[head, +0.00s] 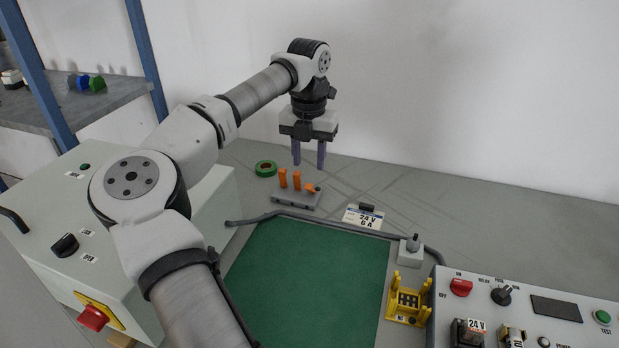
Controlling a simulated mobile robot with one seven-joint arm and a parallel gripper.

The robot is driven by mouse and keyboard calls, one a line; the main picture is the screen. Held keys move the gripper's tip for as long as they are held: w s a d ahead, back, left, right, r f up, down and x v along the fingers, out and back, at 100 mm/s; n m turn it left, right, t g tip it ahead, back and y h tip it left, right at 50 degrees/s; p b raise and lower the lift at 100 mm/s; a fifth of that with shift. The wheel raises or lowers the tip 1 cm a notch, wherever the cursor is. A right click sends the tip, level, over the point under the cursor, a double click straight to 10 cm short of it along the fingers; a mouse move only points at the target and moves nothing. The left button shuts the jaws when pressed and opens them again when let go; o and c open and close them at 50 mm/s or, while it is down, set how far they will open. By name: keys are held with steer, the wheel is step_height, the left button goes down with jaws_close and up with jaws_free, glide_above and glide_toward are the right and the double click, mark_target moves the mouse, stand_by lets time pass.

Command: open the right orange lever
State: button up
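A small grey block (296,200) on the bench carries three orange levers in a row. The left lever (283,178) and the middle lever (297,180) stand upright. The right orange lever (309,188) sits lower and looks tilted, with a dark end at its right side. My gripper (309,165) points down above and apparently behind the block. Its two purple-grey fingers are apart with nothing between them. I cannot tell its exact distance from the right lever.
In front are a green mat (305,285), a yellow holder (408,298) and a control panel (540,310). The bench at the back right is clear.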

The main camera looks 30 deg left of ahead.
mark_target(311, 188)
step_height(311, 188, down, 6)
steer(key=shift+f+p, duration=0.25)
steer(key=shift+p, duration=0.05)
steer(key=shift+r, duration=0.1)
jaws_close()
